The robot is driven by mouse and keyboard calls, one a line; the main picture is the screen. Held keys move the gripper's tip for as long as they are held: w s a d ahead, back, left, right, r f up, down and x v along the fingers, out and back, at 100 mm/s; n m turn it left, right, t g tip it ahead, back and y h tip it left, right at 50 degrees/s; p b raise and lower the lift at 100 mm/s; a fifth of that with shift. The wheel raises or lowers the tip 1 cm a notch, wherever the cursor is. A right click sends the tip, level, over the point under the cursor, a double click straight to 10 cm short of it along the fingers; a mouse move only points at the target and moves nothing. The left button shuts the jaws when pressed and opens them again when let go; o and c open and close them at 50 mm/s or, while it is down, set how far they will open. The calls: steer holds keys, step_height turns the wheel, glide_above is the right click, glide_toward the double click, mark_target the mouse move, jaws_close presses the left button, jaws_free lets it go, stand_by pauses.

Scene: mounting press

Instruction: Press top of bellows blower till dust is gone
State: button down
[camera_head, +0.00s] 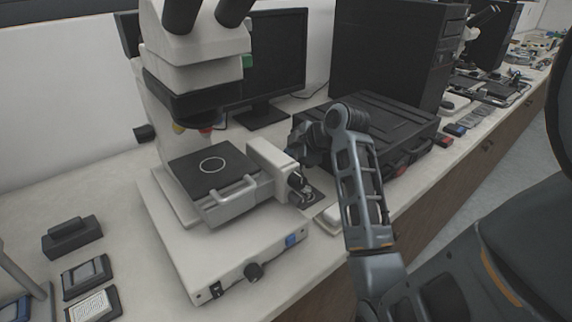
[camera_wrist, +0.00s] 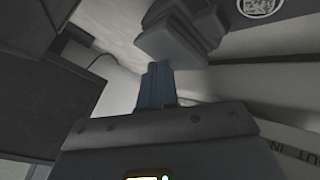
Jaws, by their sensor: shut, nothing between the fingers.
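My gripper (camera_wrist: 157,70) shows in the wrist view with its blue-grey fingers together and nothing visible between them. In the head view my gripper is mostly hidden near the right side of the microscope stage, behind my own arm. A grey stepped block (camera_wrist: 178,35) lies just beyond the fingertips in the wrist view; I cannot tell whether it is the bellows blower or whether the fingers touch it. I cannot make out the blower for certain in the head view. No dust can be made out in either view.
A white microscope (camera_head: 200,75) with a dark stage plate (camera_head: 190,170) stands on the bench left of my arm. A black case (camera_head: 405,122) lies behind my arm, before a computer tower (camera_head: 385,60). A monitor (camera_head: 278,55) stands at the back. Small dark blocks (camera_head: 72,240) lie at left.

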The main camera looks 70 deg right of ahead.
steer(key=shift+f+b, duration=0.3)
steer(key=shift+f, duration=0.3)
stand_by(0.5)
steer(key=shift+r, duration=0.1)
steer(key=shift+r+p, duration=1.15)
steer(key=shift+p, duration=0.05)
step_height(320, 180, up, 5)
steer(key=p, duration=0.4)
steer(key=shift+p, duration=0.4)
stand_by(0.6)
